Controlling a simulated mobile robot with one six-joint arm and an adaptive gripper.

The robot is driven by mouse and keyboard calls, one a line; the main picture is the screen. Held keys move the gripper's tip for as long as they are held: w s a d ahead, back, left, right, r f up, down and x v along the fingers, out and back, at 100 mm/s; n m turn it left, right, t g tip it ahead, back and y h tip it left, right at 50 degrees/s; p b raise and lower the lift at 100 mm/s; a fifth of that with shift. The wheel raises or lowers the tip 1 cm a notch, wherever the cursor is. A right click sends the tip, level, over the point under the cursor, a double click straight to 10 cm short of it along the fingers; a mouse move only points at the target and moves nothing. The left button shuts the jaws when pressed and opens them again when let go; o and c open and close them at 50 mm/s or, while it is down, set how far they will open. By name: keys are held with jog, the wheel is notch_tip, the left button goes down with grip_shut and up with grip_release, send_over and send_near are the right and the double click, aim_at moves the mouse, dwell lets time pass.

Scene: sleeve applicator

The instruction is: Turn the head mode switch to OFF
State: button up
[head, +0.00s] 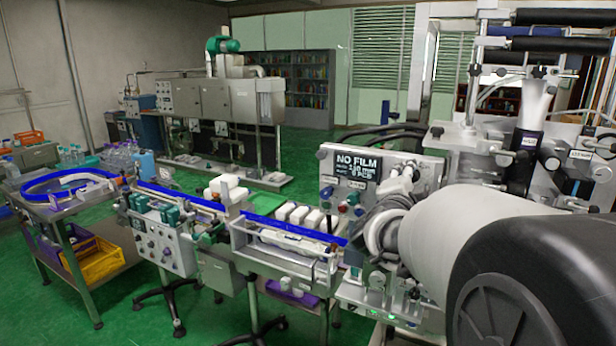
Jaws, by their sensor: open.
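The control panel (329,165) on the machine at the right of centre carries a dark "NO FILM" sign (358,166). A second control panel (165,243) with several knobs and buttons stands on the conveyor further left. The labels by the knobs are too small to read, so I cannot tell which is the head mode switch or its position. My arm fills the lower right and covers part of the machine. I cannot make out my gripper.
A conveyor with blue rails (190,200) runs left from the machine, with white blocks (300,214) on it. A metal table (95,205) stands at the left above a yellow crate (103,263). Green floor (120,318) is open at the lower left.

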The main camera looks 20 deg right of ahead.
jog(key=shift+c, duration=0.3)
grip_shut()
jog(key=shift+n+p, duration=0.3)
jog(key=shift+n, duration=0.2)
jog(key=n+p, duration=0.4)
jog(key=n, duration=0.3)
jog(key=shift+r+n, duration=0.1)
jog(key=shift+n, duration=0.5)
dwell(0.3)
jog(key=shift+o, duration=0.3)
grip_release()
